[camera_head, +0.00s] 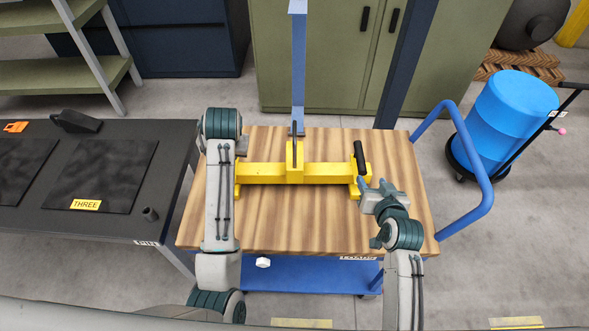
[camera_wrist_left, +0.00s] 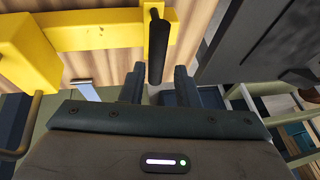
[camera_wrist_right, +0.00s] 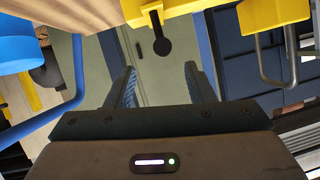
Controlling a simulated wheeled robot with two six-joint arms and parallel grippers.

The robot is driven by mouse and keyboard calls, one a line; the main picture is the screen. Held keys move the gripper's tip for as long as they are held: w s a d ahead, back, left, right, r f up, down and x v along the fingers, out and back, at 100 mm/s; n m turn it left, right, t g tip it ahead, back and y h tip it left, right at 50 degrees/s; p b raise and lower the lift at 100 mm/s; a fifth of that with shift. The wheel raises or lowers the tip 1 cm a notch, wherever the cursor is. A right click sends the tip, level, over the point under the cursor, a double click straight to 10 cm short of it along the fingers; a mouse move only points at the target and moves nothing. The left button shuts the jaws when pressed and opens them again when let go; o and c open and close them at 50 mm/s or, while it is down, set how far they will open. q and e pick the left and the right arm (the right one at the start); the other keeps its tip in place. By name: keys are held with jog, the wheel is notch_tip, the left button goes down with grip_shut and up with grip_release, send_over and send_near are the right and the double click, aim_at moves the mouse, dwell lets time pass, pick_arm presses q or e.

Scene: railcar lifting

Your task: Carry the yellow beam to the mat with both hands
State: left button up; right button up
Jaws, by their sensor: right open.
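The yellow beam (camera_head: 325,172) lies across the wooden cart top (camera_head: 290,225), with a raised yellow block at its middle. Its right black handle (camera_head: 360,157) stands up from the beam end. My right gripper (camera_head: 375,187) is open and empty, just in front of that handle; the handle also shows ahead of the fingers in the right wrist view (camera_wrist_right: 160,45). The left handle (camera_wrist_left: 157,40) is hidden by my left arm in the head view. My left gripper (camera_wrist_left: 159,70) has its fingers apart, with the handle's end between them. A dark mat labelled THREE (camera_head: 110,170) lies on the left table.
A second dark mat (camera_head: 20,165) lies left of it on the black table (camera_head: 90,237). A black block (camera_head: 75,121) and a small black cylinder (camera_head: 150,213) are also there. A blue cart rail (camera_head: 485,180) and a blue drum (camera_head: 510,110) stand at the right.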

aim_at(361, 161)
pick_arm(q)
jog(key=shift+w+d+r, duration=0.25)
jog(key=shift+w+r, duration=0.2)
pick_arm(e)
jog(key=shift+w+a+r, duration=0.2)
jog(key=shift+w, duration=0.1)
pick_arm(q)
jog(key=x, duration=1)
jog(key=shift+w+a+f, duration=0.1)
jog(key=shift+w+f, duration=0.1)
jog(key=shift+f, duration=0.15)
pick_arm(e)
jog(key=x, duration=1.1)
jog(key=shift+d+r, duration=0.1)
jog(key=shift+r, duration=0.1)
pick_arm(q)
grip_shut()
pick_arm(e)
jog(key=c, duration=0.7)
grip_shut()
